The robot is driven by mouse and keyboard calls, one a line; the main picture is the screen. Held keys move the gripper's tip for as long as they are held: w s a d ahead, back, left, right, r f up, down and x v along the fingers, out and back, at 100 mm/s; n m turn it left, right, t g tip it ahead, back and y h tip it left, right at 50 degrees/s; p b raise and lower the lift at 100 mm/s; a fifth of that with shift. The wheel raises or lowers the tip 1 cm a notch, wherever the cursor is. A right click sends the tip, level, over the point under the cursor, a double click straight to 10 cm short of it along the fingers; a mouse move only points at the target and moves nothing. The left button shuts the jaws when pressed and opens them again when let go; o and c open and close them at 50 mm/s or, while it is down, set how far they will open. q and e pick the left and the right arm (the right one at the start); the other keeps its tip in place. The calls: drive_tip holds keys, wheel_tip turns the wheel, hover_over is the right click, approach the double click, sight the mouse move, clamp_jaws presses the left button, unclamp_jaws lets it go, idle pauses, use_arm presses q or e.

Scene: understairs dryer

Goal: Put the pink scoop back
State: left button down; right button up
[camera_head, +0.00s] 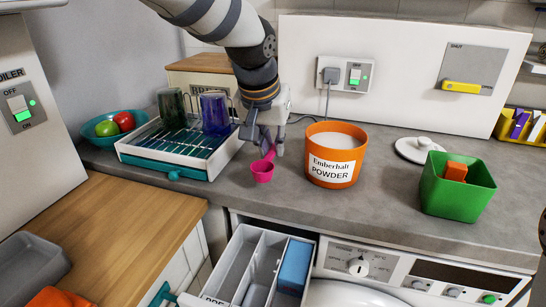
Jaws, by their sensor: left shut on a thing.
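The pink scoop (263,171) has a small round cup and a handle that rises up and to the right. My left gripper (267,146) is shut on the handle, just left of the orange tub. The cup hangs low at the grey counter; I cannot tell whether it touches. The orange tub (335,172), labelled Emberhalt Powder, stands open on the counter with white powder inside. Its likely lid, a white disc with a knob (424,145), lies on the counter to the right. My right gripper is not in view.
A drying rack (150,152) with glass mugs stands left of the scoop, beside a teal bowl of fruit (97,122). A green bin (452,205) with an orange block stands at right. Below, an open dispenser drawer (238,262) juts out. A cord hangs behind the tub.

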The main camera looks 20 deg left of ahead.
sight(270, 151)
use_arm(q)
drive_tip(key=shift+w+f, duration=0.1)
drive_tip(key=shift+f, duration=1.75)
drive_tip(key=c, duration=1.6)
unclamp_jaws()
drive_tip(key=shift+r, duration=0.15)
drive_tip(key=v, duration=1.2)
